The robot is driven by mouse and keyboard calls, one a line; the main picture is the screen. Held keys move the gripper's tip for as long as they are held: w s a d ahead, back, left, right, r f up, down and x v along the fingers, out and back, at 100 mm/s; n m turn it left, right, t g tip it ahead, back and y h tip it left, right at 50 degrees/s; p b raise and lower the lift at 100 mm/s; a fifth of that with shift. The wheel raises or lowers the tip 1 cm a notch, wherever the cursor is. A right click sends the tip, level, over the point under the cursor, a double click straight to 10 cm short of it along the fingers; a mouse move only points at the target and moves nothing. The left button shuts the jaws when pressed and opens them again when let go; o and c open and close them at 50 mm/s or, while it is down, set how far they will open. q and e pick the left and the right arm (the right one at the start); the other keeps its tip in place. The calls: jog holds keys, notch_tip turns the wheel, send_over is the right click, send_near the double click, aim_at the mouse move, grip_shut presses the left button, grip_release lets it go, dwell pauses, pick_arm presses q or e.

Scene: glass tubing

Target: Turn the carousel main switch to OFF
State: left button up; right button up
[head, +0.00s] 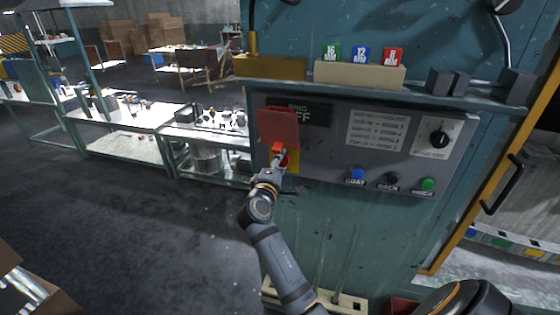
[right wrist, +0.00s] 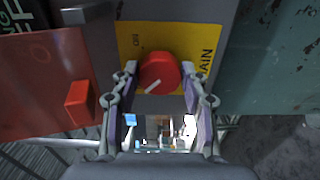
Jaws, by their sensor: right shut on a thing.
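The main switch is a red round knob with a white pointer line (right wrist: 158,72) on a yellow plate (right wrist: 190,36) marked ON and MAIN. In the right wrist view the pointer line slants to the lower left, away from the ON label; no OFF label is readable. My right gripper (head: 277,161) is at the switch at the panel's left end, and in the right wrist view its fingers (right wrist: 159,82) sit on both sides of the knob, shut on it. A red cover flap (head: 278,126) stands raised above the switch. My left gripper is not in view.
The grey panel (head: 325,150) carries a dark display (head: 318,112) partly hidden by the flap, with FF readable. A black selector (head: 438,139) and blue, black and green buttons (head: 428,184) are to the right. A ledge with colour-marked blocks (head: 360,75) is above. Workbenches stand left.

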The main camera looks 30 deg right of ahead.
jog(key=shift+r, duration=0.2)
jog(key=o, duration=0.9)
jog(key=shift+c, duration=0.2)
jog(key=shift+o, duration=1.4)
jog(key=shift+d+f, duration=0.2)
jog(key=shift+d, duration=0.05)
jog(key=shift+a, duration=0.15)
